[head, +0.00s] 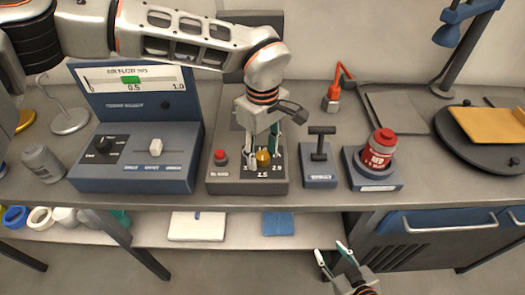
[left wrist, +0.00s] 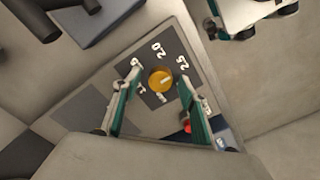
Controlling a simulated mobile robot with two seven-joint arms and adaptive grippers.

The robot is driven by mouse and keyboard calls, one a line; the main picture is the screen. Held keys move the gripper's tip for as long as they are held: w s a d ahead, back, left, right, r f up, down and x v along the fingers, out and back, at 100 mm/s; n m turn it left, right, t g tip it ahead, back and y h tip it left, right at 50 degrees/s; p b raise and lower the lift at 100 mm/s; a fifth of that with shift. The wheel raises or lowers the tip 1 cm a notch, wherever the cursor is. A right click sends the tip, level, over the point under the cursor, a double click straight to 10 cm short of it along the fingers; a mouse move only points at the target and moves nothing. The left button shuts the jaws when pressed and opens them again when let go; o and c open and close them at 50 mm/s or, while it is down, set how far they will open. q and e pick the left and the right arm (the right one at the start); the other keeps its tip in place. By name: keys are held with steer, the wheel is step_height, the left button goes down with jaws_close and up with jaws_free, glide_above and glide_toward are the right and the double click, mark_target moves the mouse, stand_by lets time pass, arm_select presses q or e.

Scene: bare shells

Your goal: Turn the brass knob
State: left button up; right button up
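The brass knob (head: 263,158) is on the grey panel box (head: 220,180) on the bench, beside a red button (head: 221,157). The left wrist view shows the knob (left wrist: 160,80) face-on, with a pale mark on its face and printed numbers around it. My left gripper (head: 263,152) points down over the panel. Its fingers are open on either side of the knob; the wrist view shows gaps between knob and fingertips (left wrist: 158,82). My right gripper (head: 333,250) is open and empty, low in front of the bench, away from the panel.
A blue gauge console (head: 135,165) with a slider stands left of the panel. A black T-handle on a blue base (head: 319,175) and a red can in a blue holder (head: 379,152) stand to the right. A lower shelf (head: 240,228) runs beneath.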

mark_target(262, 156)
arm_select(q)
step_height(262, 156, up, 12)
stand_by(0.7)
steer(key=shift+s, duration=0.1)
stand_by(0.3)
